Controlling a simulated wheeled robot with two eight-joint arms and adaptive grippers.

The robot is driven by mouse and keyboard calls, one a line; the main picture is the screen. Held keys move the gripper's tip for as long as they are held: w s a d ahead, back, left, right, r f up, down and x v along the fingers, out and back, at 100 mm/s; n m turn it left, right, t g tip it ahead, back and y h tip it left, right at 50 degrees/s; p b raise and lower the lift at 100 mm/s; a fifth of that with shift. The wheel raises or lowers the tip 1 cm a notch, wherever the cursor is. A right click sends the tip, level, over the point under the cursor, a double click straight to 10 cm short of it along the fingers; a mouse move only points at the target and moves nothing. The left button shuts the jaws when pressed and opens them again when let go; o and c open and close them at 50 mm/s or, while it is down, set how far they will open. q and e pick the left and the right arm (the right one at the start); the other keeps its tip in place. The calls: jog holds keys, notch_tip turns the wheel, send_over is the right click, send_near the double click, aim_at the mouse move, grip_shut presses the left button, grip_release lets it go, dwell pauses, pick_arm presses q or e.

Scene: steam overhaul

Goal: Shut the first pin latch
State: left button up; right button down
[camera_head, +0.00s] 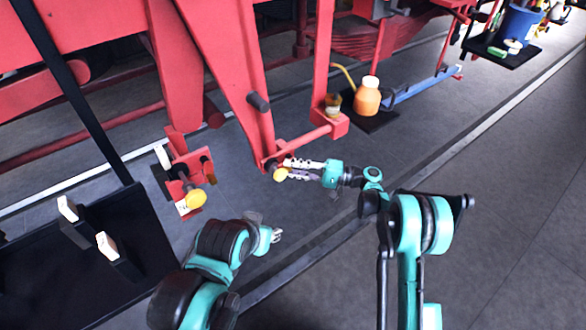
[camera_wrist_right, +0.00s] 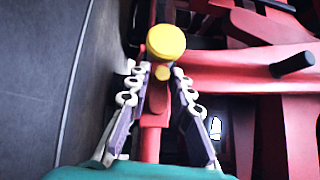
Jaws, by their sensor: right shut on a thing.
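A pin latch with a yellow knob (camera_head: 280,175) sits at the foot of a red frame member, in the middle of the head view. My right gripper (camera_head: 287,169) reaches it from the right and is shut on it. In the right wrist view the round yellow knob (camera_wrist_right: 166,42) stands just beyond the fingertips (camera_wrist_right: 160,72), with a smaller yellow part between them. Another yellow knob (camera_head: 196,198) is on a red bracket to the left, with a white tag below it. My left gripper (camera_head: 274,236) is low in the middle, apart from both knobs; its finger opening is unclear.
A dark table (camera_head: 150,255) with small white blocks is at the lower left. An orange bottle (camera_head: 367,97) stands on a dark shelf behind the right gripper. Red beams (camera_head: 225,80) crowd the space above. The grey floor at right is clear.

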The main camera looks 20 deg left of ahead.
jog(key=shift+m+y, duration=0.3)
jog(key=shift+m, duration=0.1)
jog(key=c, duration=1.5)
grip_release()
jog(key=shift+d, duration=0.1)
jog(key=d, duration=0.4)
jog(key=w+d+f, duration=0.1)
jog(key=d, duration=0.6)
jog(key=shift+w+d+f, duration=0.2)
jog(key=shift+w+d, duration=0.05)
jog(key=shift+d, duration=0.1)
